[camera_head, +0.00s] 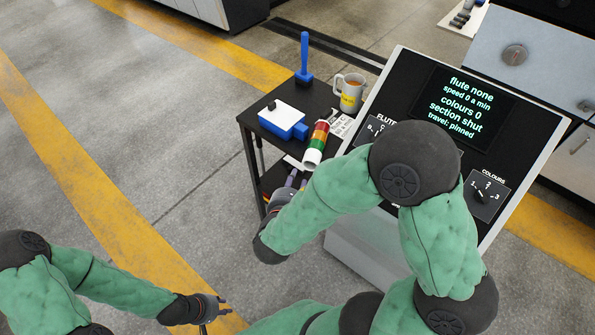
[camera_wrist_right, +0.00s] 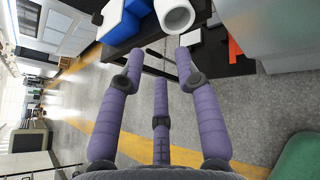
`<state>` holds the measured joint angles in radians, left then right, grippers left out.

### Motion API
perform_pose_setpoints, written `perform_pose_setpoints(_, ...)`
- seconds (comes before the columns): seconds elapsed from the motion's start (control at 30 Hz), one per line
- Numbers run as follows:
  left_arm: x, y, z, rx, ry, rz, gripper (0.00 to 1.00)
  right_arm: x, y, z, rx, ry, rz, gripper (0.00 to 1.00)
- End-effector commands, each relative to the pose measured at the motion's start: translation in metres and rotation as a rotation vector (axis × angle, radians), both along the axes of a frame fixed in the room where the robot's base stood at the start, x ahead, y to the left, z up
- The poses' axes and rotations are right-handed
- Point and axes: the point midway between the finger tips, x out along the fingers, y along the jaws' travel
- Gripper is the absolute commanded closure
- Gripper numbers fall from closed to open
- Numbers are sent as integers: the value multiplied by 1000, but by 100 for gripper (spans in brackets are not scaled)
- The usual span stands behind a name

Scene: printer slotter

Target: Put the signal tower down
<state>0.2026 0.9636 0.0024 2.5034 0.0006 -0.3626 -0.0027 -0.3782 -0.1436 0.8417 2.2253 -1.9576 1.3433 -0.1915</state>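The signal tower (camera_head: 320,140), with red, amber and green bands and a white end, is on the small black cart (camera_head: 335,100), its white end at the front edge. It looks tilted or lying down; I cannot tell what supports it. In the right wrist view its white hollow end (camera_wrist_right: 176,16) is just beyond my fingertips. My right gripper (camera_head: 296,180) is in front of the cart, fingers spread and empty; it also shows in the right wrist view (camera_wrist_right: 160,60). My left gripper (camera_head: 222,312) is low at the left, over the floor, fingers apart and empty.
The cart top also holds a blue and white box (camera_head: 284,120), a blue-handled tool (camera_head: 304,62), a mug (camera_head: 349,92) and a label card (camera_head: 341,124). A slanted control panel (camera_head: 450,110) stands close on the right, partly behind my right arm. Floor at left is clear.

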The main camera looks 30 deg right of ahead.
Motion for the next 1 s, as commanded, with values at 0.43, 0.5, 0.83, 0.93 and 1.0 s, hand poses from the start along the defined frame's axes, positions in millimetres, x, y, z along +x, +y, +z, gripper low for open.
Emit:
perform_pose_setpoints(0.43,0,0,4,0,0,0,71,-59,-8,-78,203,284,-215,66)
perform_pose_setpoints(0.5,0,0,4,0,0,0,71,-90,-5,-113,327,407,-346,66)
perform_pose_setpoints(0.83,0,0,4,0,0,0,71,-199,87,-207,990,677,-1101,66)
perform_pose_setpoints(0.93,0,0,4,0,0,0,71,-198,121,-223,1184,630,-1353,66)
perform_pose_setpoints(1.0,0,0,4,0,0,0,71,-189,138,-235,1310,555,-1530,66)
